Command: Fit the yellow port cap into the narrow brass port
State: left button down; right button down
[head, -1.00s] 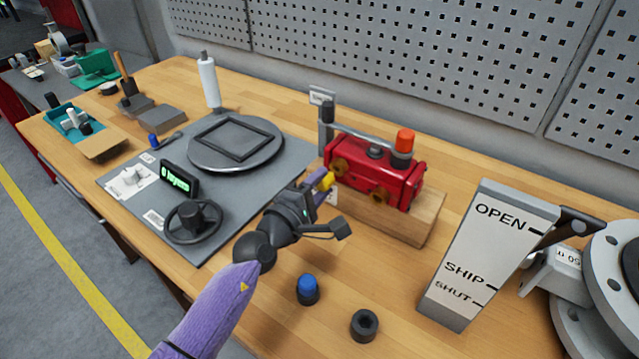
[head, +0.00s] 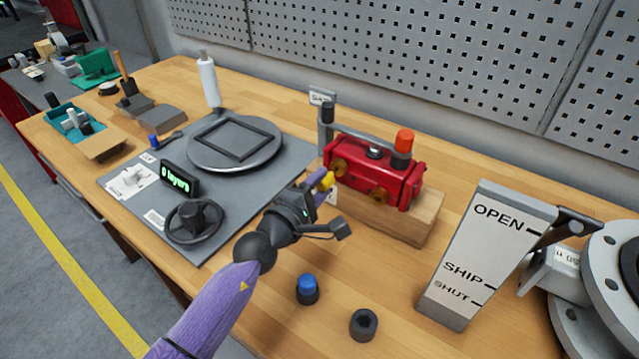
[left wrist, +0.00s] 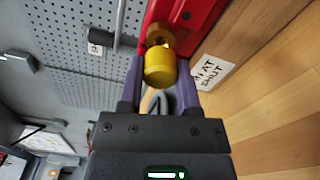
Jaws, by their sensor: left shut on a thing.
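The yellow port cap (head: 327,181) is between the fingertips of my left gripper (head: 319,184), which is shut on it. In the left wrist view the cap (left wrist: 160,68) sits between the two purple fingers, directly in front of a brass port (left wrist: 160,36). Whether the cap touches the port or has entered it I cannot tell. The red actuator (head: 400,186) stands on a wooden block and has two brass ports on its front, a left one (head: 339,166) and a right one (head: 378,195). The cap is at the left one. My right gripper is not in view.
A blue-topped cap (head: 307,289) and a black socketed piece (head: 364,325) stand on the bench in front. A grey OPEN/SHIP/SHUT sign (head: 484,255) stands at the right. A grey plate with a handwheel (head: 194,222) and turntable (head: 236,143) lies left of my arm.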

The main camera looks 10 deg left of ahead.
pick_arm(q)
jog(key=shift+b+x, duration=0.4)
jog(key=shift+x, duration=0.7)
jog(key=shift+c, duration=1.1)
grip_release()
jog(key=shift+s+a, duration=0.15)
jog(key=shift+s, duration=0.2)
jog(key=p+v, duration=0.2)
jog(key=v, duration=0.7)
